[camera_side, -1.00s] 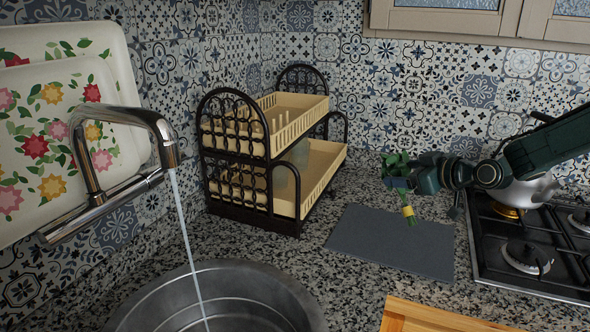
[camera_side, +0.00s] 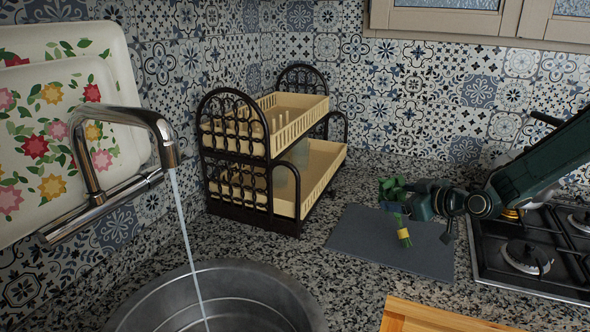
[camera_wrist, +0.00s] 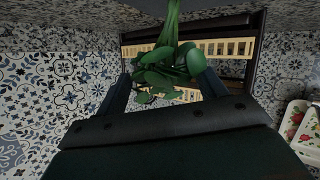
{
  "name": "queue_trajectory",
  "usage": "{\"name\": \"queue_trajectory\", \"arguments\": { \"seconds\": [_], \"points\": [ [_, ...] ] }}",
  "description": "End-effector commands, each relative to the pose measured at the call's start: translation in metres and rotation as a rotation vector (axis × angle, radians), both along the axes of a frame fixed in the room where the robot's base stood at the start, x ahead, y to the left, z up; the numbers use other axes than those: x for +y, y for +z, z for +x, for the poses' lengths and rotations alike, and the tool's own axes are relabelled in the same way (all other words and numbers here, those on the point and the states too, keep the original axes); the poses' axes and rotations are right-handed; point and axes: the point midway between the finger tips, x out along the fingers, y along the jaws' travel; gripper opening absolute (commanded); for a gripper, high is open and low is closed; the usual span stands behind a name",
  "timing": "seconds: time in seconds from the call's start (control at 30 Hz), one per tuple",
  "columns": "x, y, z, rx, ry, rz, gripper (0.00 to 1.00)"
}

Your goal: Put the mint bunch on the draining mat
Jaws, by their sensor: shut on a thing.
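The mint bunch (camera_side: 392,188) has green leaves and a yellow band around its stems. My gripper (camera_side: 410,196) is shut on it, with the leaves at the jaws and the stems hanging down, slightly tilted. The grey draining mat (camera_side: 372,243) lies flat on the counter under the bunch. The stem ends look close above the mat; I cannot tell whether they touch it. In the wrist view the mint leaves (camera_wrist: 168,68) show between the two fingers (camera_wrist: 165,85), with the stems running up the picture.
A two-tier dish rack (camera_side: 290,140) stands left of the mat. A gas stove (camera_side: 530,255) lies to the right, with a metal kettle partly behind my arm. A wooden board (camera_side: 430,318) is in front. The sink (camera_side: 215,300) and running tap (camera_side: 130,115) are front left.

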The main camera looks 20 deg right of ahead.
Motion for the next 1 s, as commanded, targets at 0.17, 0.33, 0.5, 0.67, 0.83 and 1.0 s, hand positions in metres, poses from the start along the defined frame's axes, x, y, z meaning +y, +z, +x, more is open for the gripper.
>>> {"name": "queue_trajectory", "arguments": {
  "seconds": [0.17,0.33,0.5,0.67,0.83,1.0],
  "points": [
    [-0.0001,0.0006,0.0,-0.001,0.0,0.0,0.48],
    [-0.0001,-0.0023,0.0,0.0,0.0,0.0,0.48],
    [-0.0001,-0.0024,0.0,0.0,0.0,0.0,0.92],
    [-0.0001,-0.0023,0.0,0.0,0.0,0.0,0.92],
    [0.0,-0.0012,0.0,0.0,0.0,0.0,0.92],
    [-0.0011,0.0027,-0.0042,0.0,-0.001,0.0,0.92]
  ]
}}
